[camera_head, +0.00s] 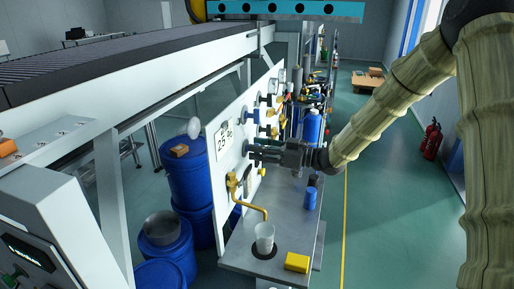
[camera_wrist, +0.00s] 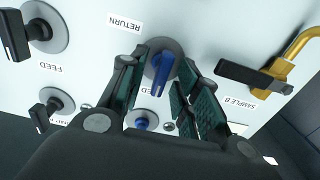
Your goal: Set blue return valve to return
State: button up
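The blue return valve (camera_wrist: 161,74) is a blue lever on a round grey disc on the white panel in the wrist view. Its lever points down in that view, towards a partly hidden label ending in "ED". The RETURN label (camera_wrist: 125,23) is upside down at the disc's upper left. My gripper (camera_wrist: 165,68) is open, with one finger on each side of the lever; contact cannot be told. In the head view my gripper (camera_head: 256,153) is at the panel (camera_head: 228,123), and the blue valve cannot be made out there.
A second blue knob (camera_wrist: 142,120) sits below the lever, between my fingers. Black-handled valves (camera_wrist: 41,28) are at left, and a yellow valve with a black handle (camera_wrist: 255,77) at right. A beaker (camera_head: 264,236) and yellow block (camera_head: 297,262) stand on the shelf below my gripper.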

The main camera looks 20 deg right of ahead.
jog(key=shift+a+r, duration=0.15)
jog(key=shift+a, duration=0.1)
jog(key=shift+w+a+f, duration=0.1)
jog(key=shift+w+f, duration=0.25)
jog(key=shift+w, duration=0.05)
jog(key=shift+s+r, duration=0.2)
jog(key=c, duration=0.4)
grip_shut()
